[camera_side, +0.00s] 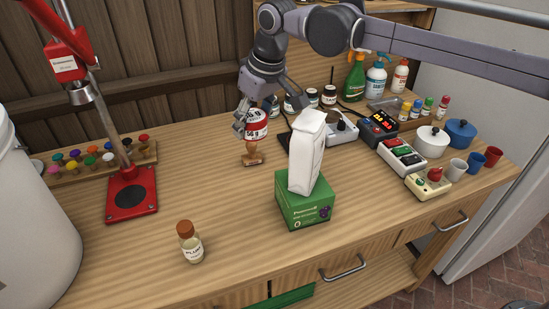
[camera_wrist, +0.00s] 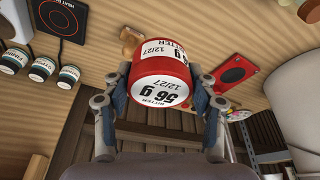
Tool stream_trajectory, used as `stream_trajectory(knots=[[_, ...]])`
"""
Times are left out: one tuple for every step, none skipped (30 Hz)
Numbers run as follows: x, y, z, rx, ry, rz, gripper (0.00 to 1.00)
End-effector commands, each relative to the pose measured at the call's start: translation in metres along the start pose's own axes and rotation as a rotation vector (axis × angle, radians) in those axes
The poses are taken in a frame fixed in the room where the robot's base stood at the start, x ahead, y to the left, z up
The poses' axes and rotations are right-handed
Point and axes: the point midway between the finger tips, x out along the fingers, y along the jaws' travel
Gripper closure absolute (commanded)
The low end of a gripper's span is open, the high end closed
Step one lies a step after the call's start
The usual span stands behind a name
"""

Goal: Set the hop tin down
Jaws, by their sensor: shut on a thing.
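The hop tin (camera_side: 257,124) is red and white with "56 g" on its label. My gripper (camera_side: 258,118) is shut on it towards the back middle of the worktop. In the wrist view the tin (camera_wrist: 160,75) sits between both fingers (camera_wrist: 160,94), which press on its sides. Its label there reads "BITTER", "56 g" and "12/27". In the side view the tin appears just above and behind a small wooden stamp-like piece (camera_side: 252,154). I cannot tell how much gap is under the tin.
A white bag (camera_side: 306,155) stands on a green box (camera_side: 305,207) at right front. A red press (camera_side: 131,194) stands at left, a corked bottle (camera_side: 191,245) in front. Several jars (camera_side: 312,97) and a dark hot plate (camera_wrist: 64,18) are near the back. The middle-left worktop is clear.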

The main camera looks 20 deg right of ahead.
Motion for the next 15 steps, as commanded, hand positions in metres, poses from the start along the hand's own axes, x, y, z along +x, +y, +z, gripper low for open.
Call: stream_trajectory(knots=[[-0.005, 0.02, 0.007, 0.023, 0.0, 0.007, 0.74], [-0.008, 0.031, 0.011, 0.035, -0.001, 0.011, 0.74], [-0.012, 0.046, 0.017, 0.051, -0.001, 0.016, 0.74], [-0.015, 0.057, 0.023, 0.063, -0.001, 0.02, 0.74], [-0.018, 0.07, 0.029, 0.078, -0.001, 0.024, 0.74], [-0.022, 0.086, 0.038, 0.097, -0.001, 0.03, 0.74], [-0.025, 0.097, 0.045, 0.11, -0.001, 0.034, 0.74], [-0.029, 0.109, 0.052, 0.124, -0.001, 0.038, 0.74], [-0.033, 0.123, 0.063, 0.143, -0.001, 0.044, 0.74], [-0.036, 0.134, 0.071, 0.158, -0.001, 0.048, 0.74], [-0.039, 0.145, 0.08, 0.172, -0.001, 0.052, 0.74], [-0.043, 0.158, 0.092, 0.191, -0.001, 0.057, 0.74], [-0.046, 0.168, 0.102, 0.206, -0.001, 0.062, 0.74], [-0.049, 0.178, 0.112, 0.221, -0.001, 0.067, 0.74], [-0.053, 0.19, 0.126, 0.241, -0.001, 0.073, 0.74]])
